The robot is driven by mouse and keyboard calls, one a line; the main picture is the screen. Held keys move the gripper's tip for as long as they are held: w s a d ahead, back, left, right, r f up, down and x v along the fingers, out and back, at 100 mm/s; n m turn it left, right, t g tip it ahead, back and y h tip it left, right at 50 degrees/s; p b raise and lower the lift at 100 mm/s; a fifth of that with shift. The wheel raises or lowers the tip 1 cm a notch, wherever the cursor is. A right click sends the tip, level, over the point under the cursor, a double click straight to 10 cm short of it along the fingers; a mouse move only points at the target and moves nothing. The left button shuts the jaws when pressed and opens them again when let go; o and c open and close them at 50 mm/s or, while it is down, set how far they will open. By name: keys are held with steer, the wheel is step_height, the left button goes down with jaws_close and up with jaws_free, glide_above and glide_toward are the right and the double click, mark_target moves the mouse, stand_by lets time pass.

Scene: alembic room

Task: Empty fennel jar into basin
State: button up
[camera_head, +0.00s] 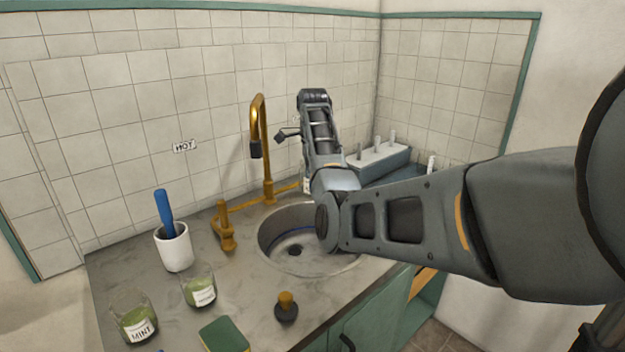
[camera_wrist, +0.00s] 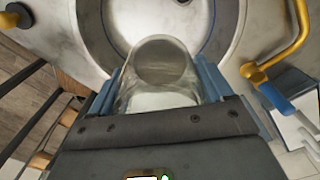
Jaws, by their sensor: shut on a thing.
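My gripper (camera_wrist: 155,82) is shut on a clear glass jar (camera_wrist: 152,75), with one blue finger at each side of it. The jar looks clear, with no green filling visible in it; a pale patch shows near the gripper, and I can read no name on it. The basin (camera_wrist: 143,20) lies beyond the jar in the wrist view, with its drain at the top edge. In the head view, the round metal basin (camera_head: 268,252) is set in the counter, partly covered by my arm. The gripper and held jar cannot be made out there.
A brass tap (camera_head: 266,145) rises behind the basin. A mint jar (camera_head: 134,318), another green-filled jar (camera_head: 198,288), a white cup (camera_head: 174,250) with a blue handle, a sponge (camera_head: 224,336) and a dark stopper (camera_head: 286,307) stand left and front. A blue-grey rack (camera_head: 385,160) stands behind right.

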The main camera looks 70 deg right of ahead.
steer(key=shift+w+r+t, duration=0.1)
steer(key=shift+r+t, duration=0.05)
steer(key=shift+t, duration=0.15)
steer(key=shift+t+y, duration=0.6)
steer(key=shift+y, duration=0.1)
steer(key=shift+r+t+y, duration=0.15)
steer(key=shift+t+y, duration=0.15)
steer(key=shift+t, duration=0.2)
steer(key=shift+t+y, duration=0.5)
steer(key=shift+t, duration=0.1)
stand_by(0.3)
steer(key=shift+g+h, duration=0.6)
steer(key=shift+g, duration=0.2)
steer(key=shift+r+g+h, duration=0.25)
steer(key=shift+g+h, duration=0.65)
steer(key=shift+g, duration=0.3)
